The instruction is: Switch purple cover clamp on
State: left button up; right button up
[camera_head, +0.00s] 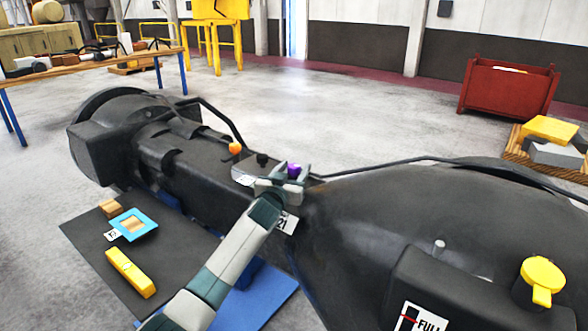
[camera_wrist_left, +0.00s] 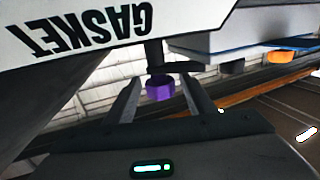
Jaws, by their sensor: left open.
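The purple cover clamp (camera_head: 294,170) is a small purple knob on the dark machine casting (camera_head: 400,215). My left gripper (camera_head: 285,180) is right at it in the head view. In the left wrist view the purple clamp (camera_wrist_left: 160,88) sits under a dark stem and bar, between the two fingers of my left gripper (camera_wrist_left: 160,84). The fingers are spread, with a gap visible on each side of the knob. Whether a finger touches it I cannot tell. My right gripper is not in view.
An orange knob (camera_head: 235,148) and a black knob (camera_head: 262,159) stand left of the clamp. A white GASKET label (camera_wrist_left: 85,30) is close to the wrist camera. A yellow cap (camera_head: 541,275) is at the right. A dark mat (camera_head: 95,240) holds a yellow block (camera_head: 131,273).

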pick_arm(q)
jog(key=c, duration=1.1)
jog(key=shift+o, duration=0.2)
jog(key=shift+a+r+p, duration=0.1)
jog(key=shift+p, duration=0.2)
jog(key=shift+m+g+h+p, duration=0.3)
jog(key=shift+m+h+p, duration=0.25)
jog(key=shift+h, duration=0.35)
jog(key=shift+m+g+h, duration=0.4)
jog(key=shift+m+h, duration=0.25)
jog(key=shift+h, duration=0.05)
jog(key=shift+f+m+g+h+b, duration=0.2)
jog(key=shift+m+g+h+b, duration=0.65)
jog(key=shift+h, duration=0.35)
jog(key=shift+r+m+g+h+b, duration=0.1)
jog(key=shift+m+g+h+b, duration=0.95)
jog(key=shift+b, duration=0.35)
